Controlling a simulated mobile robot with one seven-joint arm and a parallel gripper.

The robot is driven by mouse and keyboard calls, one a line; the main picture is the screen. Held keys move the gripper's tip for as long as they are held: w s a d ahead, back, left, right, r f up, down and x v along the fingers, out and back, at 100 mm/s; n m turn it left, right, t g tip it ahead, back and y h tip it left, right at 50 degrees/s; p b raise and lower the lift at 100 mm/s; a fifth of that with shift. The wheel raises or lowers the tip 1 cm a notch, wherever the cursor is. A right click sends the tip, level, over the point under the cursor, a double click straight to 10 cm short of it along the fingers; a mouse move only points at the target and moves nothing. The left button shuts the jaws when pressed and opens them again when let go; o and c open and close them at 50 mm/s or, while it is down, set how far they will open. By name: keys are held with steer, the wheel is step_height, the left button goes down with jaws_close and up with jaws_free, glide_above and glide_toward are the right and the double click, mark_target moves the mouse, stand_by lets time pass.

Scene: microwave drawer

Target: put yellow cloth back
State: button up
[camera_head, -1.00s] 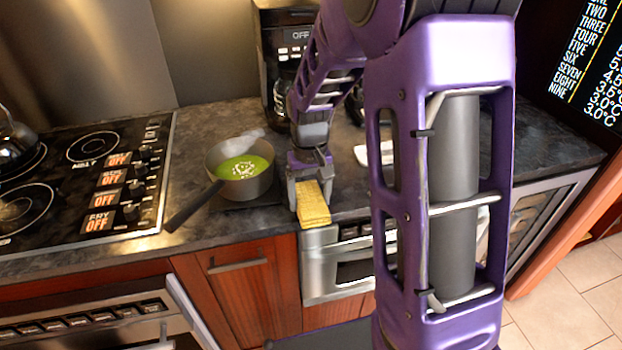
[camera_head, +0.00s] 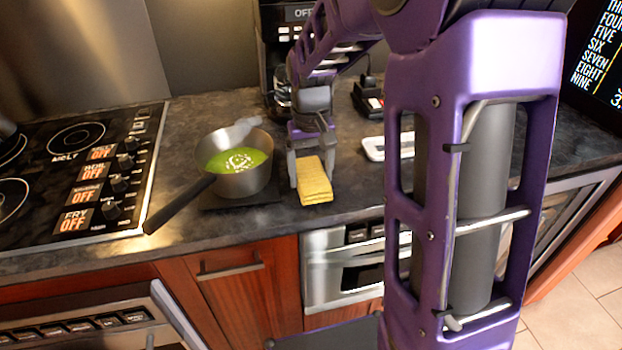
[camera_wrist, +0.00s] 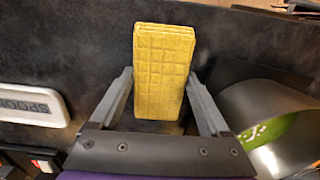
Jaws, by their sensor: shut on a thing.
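The yellow cloth (camera_head: 314,183) is a folded, grid-textured pad over the dark counter near its front edge. It also shows in the wrist view (camera_wrist: 163,70), lengthwise between the two fingers. My gripper (camera_head: 307,177) points down and is shut on the back end of the cloth. In the wrist view my gripper (camera_wrist: 160,105) has one finger at each side of it. I cannot tell whether the cloth touches the counter.
A pot (camera_head: 240,178) of green soup stands just left of my gripper, its handle pointing front-left. The stove (camera_head: 80,180) is further left. A white spoon rest (camera_head: 376,149) lies to the right. A coffee machine (camera_head: 272,40) stands behind. Cabinets and a steel drawer appliance (camera_head: 335,268) are below.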

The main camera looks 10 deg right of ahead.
mark_target(311, 174)
steer(key=shift+f, duration=0.6)
steer(key=shift+f, duration=0.2)
steer(key=o, duration=1.2)
steer(key=shift+c, duration=0.2)
step_height(311, 174, up, 12)
steer(key=p, duration=0.2)
steer(key=shift+r, duration=0.25)
